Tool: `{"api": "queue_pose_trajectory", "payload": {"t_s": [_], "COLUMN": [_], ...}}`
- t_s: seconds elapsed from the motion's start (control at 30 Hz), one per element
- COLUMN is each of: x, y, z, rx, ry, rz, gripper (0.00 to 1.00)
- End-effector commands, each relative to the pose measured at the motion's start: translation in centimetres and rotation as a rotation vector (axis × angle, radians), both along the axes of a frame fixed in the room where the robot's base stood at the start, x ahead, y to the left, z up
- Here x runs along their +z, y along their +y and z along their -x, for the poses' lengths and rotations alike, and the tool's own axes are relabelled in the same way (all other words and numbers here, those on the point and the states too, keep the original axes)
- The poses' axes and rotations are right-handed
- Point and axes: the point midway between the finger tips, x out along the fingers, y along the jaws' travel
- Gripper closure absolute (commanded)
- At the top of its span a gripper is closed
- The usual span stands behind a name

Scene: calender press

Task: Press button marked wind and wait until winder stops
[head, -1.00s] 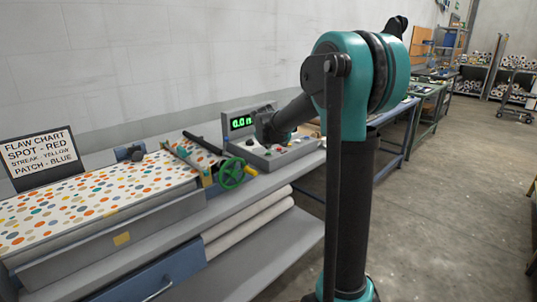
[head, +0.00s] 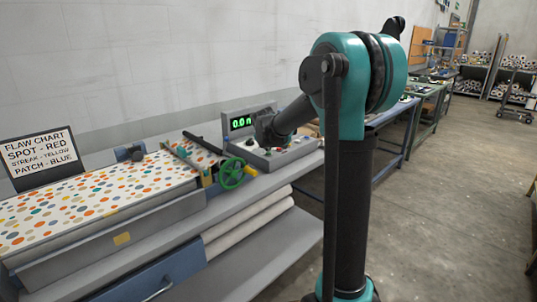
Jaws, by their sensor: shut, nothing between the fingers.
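The grey control console (head: 290,156) stands at the right end of the press bench. My gripper (head: 262,143) is shut and empty, low over the left part of the console. My own arm hides its fingertips and part of the panel, so I cannot tell if it touches a button. Spotted material (head: 100,207) lies flat on the press table.
A green handwheel (head: 232,173) stands just left of the console. A flaw chart sign (head: 40,157) stands at the far left. White rolls (head: 250,222) lie on the shelf below. Open floor (head: 440,210) lies to the right.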

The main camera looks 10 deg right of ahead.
Motion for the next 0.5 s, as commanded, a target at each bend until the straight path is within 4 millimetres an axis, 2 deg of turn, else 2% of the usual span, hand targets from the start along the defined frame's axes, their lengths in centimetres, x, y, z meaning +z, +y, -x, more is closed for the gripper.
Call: {"api": "queue_pose_trajectory", "payload": {"t_s": [0.5], "x": [-0.49], "y": [0.0], "z": [0.02], "rx": [0.0], "ry": [0.0], "rz": [0.0], "gripper": [1.0]}}
